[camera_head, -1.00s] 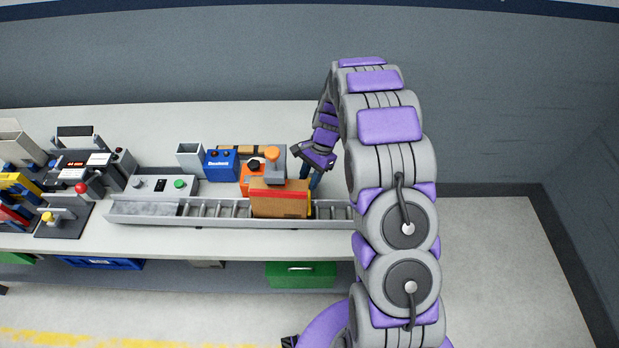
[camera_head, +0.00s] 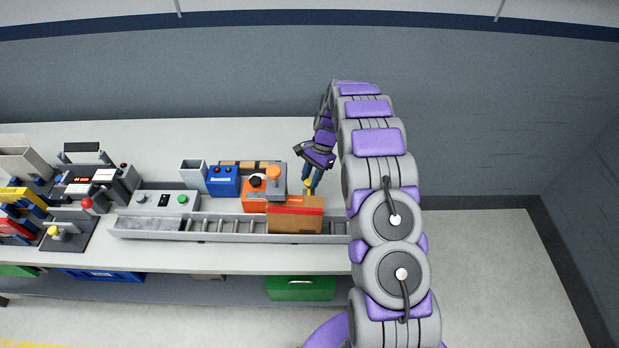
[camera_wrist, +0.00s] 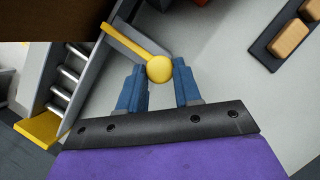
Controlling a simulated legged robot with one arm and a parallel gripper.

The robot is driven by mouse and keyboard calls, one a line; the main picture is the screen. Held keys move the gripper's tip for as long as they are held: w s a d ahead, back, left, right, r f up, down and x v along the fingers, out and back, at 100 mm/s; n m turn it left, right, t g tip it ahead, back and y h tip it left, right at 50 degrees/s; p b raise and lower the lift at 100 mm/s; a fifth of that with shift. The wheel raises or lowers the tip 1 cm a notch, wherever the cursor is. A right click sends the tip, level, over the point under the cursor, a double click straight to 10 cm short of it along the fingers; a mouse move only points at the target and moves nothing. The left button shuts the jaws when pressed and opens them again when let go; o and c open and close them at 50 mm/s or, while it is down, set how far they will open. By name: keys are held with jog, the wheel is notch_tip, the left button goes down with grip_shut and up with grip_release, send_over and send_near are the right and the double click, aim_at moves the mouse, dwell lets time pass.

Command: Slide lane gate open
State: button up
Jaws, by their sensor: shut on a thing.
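The lane gate shows in the wrist view as a grey bar with a yellow top edge (camera_wrist: 124,42) and a round yellow knob (camera_wrist: 159,69) at its end. The bar lies beside the roller conveyor (camera_wrist: 66,82). My gripper (camera_wrist: 160,68) has its two blue fingers on either side of the knob and is shut on it. In the head view my gripper (camera_head: 313,183) points down behind the conveyor (camera_head: 215,228), just right of the orange machine (camera_head: 258,193). A little yellow shows at its fingertips. The box there hides most of the gate.
A brown carton with a red stripe (camera_head: 297,217) sits on the conveyor in front of my gripper. Its dark side fills the wrist view's upper left corner. A dark tray with tan blocks (camera_wrist: 287,43) lies at upper right. A control box (camera_head: 160,198) and fixtures stand left.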

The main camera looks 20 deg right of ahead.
jog(key=o, duration=1)
jog(key=shift+w+d, duration=0.15)
jog(key=shift+w, duration=0.15)
jog(key=shift+o, duration=0.2)
jog(key=shift+r, duration=0.15)
jog(key=shift+w+r, duration=0.1)
jog(key=shift+r, duration=0.2)
jog(key=p+v, duration=0.1)
jog(key=v, duration=1.5)
jog(key=shift+d+r, duration=0.2)
